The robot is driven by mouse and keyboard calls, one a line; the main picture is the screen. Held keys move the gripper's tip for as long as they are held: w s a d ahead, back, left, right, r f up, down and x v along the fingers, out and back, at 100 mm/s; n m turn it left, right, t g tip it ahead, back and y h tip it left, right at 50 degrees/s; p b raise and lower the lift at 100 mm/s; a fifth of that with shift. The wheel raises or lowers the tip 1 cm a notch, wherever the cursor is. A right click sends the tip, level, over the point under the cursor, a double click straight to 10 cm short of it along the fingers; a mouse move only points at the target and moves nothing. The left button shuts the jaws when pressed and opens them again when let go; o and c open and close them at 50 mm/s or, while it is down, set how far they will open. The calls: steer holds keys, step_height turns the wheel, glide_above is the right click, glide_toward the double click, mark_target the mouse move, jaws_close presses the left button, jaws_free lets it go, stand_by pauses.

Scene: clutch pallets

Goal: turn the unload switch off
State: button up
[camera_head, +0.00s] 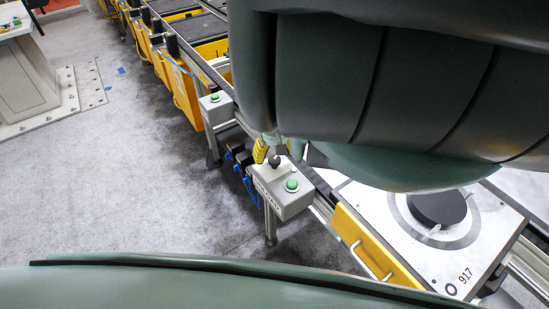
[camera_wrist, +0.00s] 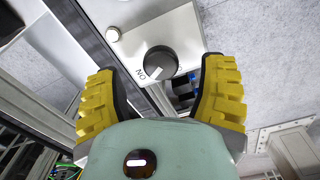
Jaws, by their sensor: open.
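The unload switch is a black rotary knob (camera_wrist: 157,64) on a light grey control box (camera_wrist: 180,28) in the wrist view. A white mark shows on the knob's lower side, close to an upside-down "ON" label (camera_wrist: 141,73). My gripper (camera_wrist: 160,68) is open, with one yellow ridged finger on each side of the knob and visible gaps between. In the head view the control box (camera_head: 284,203) stands beside the conveyor, with the dark knob (camera_head: 274,160) at its top. One yellow finger of my gripper (camera_head: 260,150) shows there; my arm hides the rest.
A green button (camera_head: 291,185) sits on the same box, near the knob. A second box with a green button (camera_head: 214,98) stands farther along the conveyor. A white pallet (camera_head: 380,220) numbered 917 lies at right. Grey floor (camera_head: 130,190) is clear at left.

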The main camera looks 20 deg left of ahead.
steer(key=shift+a+f, duration=0.2)
steer(key=shift+f, duration=0.45)
steer(key=shift+d+f, duration=0.15)
steer(key=shift+f, duration=0.4)
jaws_close()
